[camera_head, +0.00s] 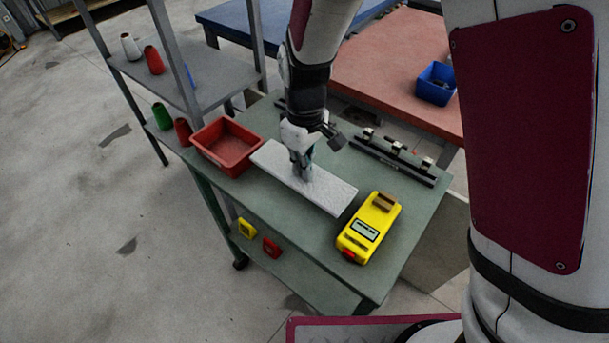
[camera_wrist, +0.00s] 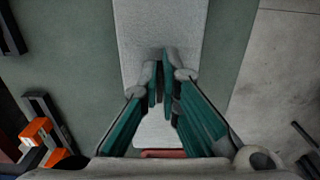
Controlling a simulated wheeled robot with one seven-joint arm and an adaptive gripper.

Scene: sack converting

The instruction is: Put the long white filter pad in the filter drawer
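The long white filter pad (camera_head: 330,190) lies flat, at or just above the green table top, running from beside the red bin toward the front right. In the wrist view the pad (camera_wrist: 137,30) fills the middle, under my fingers. My gripper (camera_head: 303,174) points down at the middle of the pad. In the wrist view its fingertips (camera_wrist: 161,82) are close together at the pad, with only a narrow gap. They look shut on a narrow part of it, though the contact itself is hidden. I cannot make out a filter drawer in either view.
A red bin (camera_head: 227,146) stands left of the pad. A yellow device (camera_head: 370,228) stands to its right. Black rails with clamps (camera_head: 393,160) lie along the back. A grey shelf (camera_head: 200,75) with several cones is at left. A blue bin (camera_head: 435,84) sits on the reddish table behind.

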